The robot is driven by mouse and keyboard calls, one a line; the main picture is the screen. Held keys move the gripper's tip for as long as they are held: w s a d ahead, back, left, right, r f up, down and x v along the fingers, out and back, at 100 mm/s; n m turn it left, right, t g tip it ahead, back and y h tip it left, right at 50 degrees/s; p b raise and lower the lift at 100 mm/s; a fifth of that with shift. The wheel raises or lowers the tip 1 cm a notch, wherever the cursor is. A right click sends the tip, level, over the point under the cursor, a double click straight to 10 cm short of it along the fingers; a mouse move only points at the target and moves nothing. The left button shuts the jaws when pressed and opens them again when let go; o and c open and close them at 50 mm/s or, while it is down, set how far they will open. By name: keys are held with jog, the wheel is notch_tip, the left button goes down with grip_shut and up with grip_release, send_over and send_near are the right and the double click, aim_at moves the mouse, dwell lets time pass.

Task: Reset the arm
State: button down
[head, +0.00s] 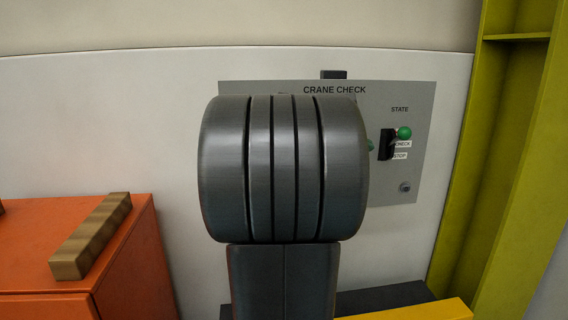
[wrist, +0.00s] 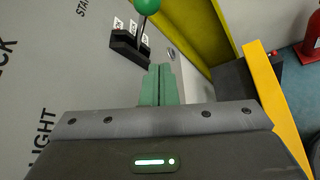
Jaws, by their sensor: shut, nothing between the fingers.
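The grey CRANE CHECK panel (head: 425,110) is on the wall, its left and middle part hidden behind my dark grey arm. On its right side is a black switch block (head: 387,145) with a green-knobbed lever (head: 404,132), beside CHECK and STOP labels under the word STATE. In the wrist view the green knob (wrist: 147,5) and black block (wrist: 128,45) are at the top. My gripper (wrist: 160,68) has its greenish fingers together, empty, just below and right of the block. I cannot tell whether they touch it. The head view mostly hides my gripper.
A yellow-green steel post (head: 500,150) stands right of the panel. An orange cabinet (head: 150,250) with a wooden block (head: 90,237) on top is at the left. A yellow bar (head: 420,311) lies low at the right. A red object (wrist: 313,30) stands at the wrist view's far right.

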jog(key=w+d+p, duration=0.1)
jog(key=d+p, duration=0.2)
jog(key=d, duration=0.4)
jog(key=shift+d+r+p, duration=0.15)
jog(key=shift+r+p, duration=0.05)
jog(key=shift+p, duration=0.15)
